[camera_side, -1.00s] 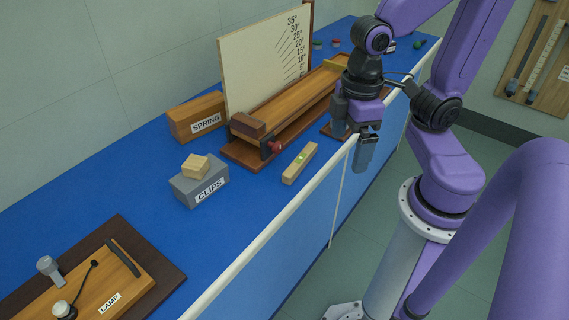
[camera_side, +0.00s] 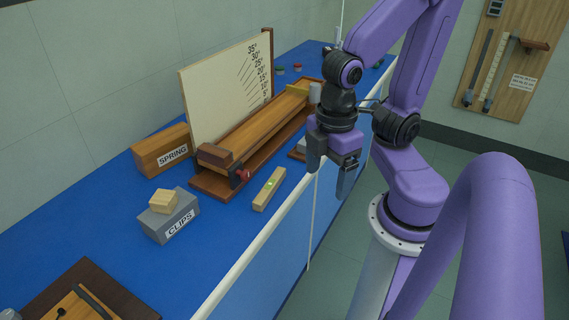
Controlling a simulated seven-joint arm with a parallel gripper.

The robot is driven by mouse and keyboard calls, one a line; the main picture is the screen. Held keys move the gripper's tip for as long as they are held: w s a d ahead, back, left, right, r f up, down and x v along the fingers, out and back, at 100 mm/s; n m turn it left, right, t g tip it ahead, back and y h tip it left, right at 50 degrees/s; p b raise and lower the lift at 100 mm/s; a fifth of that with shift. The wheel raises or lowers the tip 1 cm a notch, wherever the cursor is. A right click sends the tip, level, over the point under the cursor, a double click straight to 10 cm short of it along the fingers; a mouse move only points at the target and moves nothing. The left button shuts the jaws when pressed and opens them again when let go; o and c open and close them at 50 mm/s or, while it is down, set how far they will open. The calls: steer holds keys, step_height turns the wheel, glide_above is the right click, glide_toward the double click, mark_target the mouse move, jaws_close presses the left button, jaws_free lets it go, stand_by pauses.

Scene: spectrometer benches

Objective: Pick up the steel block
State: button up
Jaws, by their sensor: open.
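My gripper (camera_side: 329,176) is open and empty, its fingers pointing down over the front edge of the blue bench. A small grey piece (camera_side: 300,145) shows just left of my gripper, on a wooden board (camera_side: 295,155); it may be the steel block, but my gripper hides most of it. A grey upright piece (camera_side: 315,92) stands farther back, beside the long wooden ramp (camera_side: 262,118). I cannot tell for certain which grey piece is the steel block.
A wooden spirit level (camera_side: 267,190) lies near the front edge. The grey CLIPS box (camera_side: 160,222) carries a small wooden block (camera_side: 163,201). A SPRING box (camera_side: 160,150) and an angle board (camera_side: 220,90) stand behind.

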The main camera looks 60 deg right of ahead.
steer(key=w+d+f+n+h, duration=0.1)
steer(key=w+d+f+h, duration=0.2)
steer(key=w+d+h, duration=0.1)
steer(key=w+d+f+n+h, duration=0.2)
steer(key=w+d+f+h, duration=0.2)
steer(key=w, duration=0.4)
steer(key=w+d+f+n+h, duration=0.2)
steer(key=w+d+f+h, duration=0.2)
steer(key=w+d+h, duration=0.1)
steer(key=shift+w+d+f+g+h, duration=0.2)
steer(key=shift+w+d, duration=0.2)
steer(key=shift+w, duration=0.15)
steer(key=shift+w+d+f+g+h, duration=0.1)
steer(key=shift+w+d+h, duration=0.1)
steer(key=shift+w+d, duration=0.3)
steer(key=x, duration=1.7)
steer(key=shift+d, duration=0.2)
steer(key=c, duration=1.1)
